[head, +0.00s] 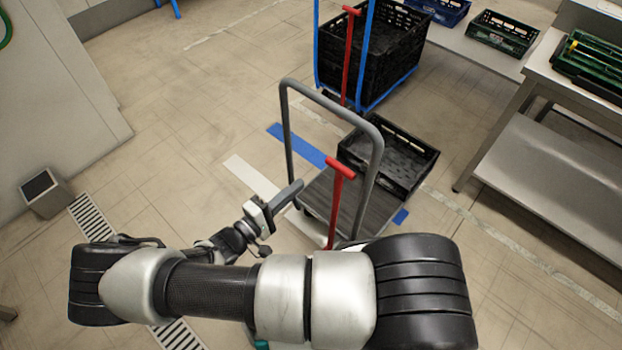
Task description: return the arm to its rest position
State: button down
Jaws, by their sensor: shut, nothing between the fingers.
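My arm stretches across the bottom of the head view, in front of a grey-handled cart. My gripper (283,199) is at the end of the arm, left of centre, pointing up and to the right toward the cart's handle. Its fingers are together with nothing held. In the picture it overlaps the lower left of the cart's handle frame; I cannot tell whether it touches it.
The cart (322,197) has a red upright handle (339,195) and carries a black crate (400,158). A blue-framed trolley with black crates (385,50) stands behind. A steel table (560,165) is at right. Floor at left is clear, apart from a small bin (45,195).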

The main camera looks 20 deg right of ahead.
jog(key=shift+v, duration=1.65)
jog(key=shift+w, duration=0.15)
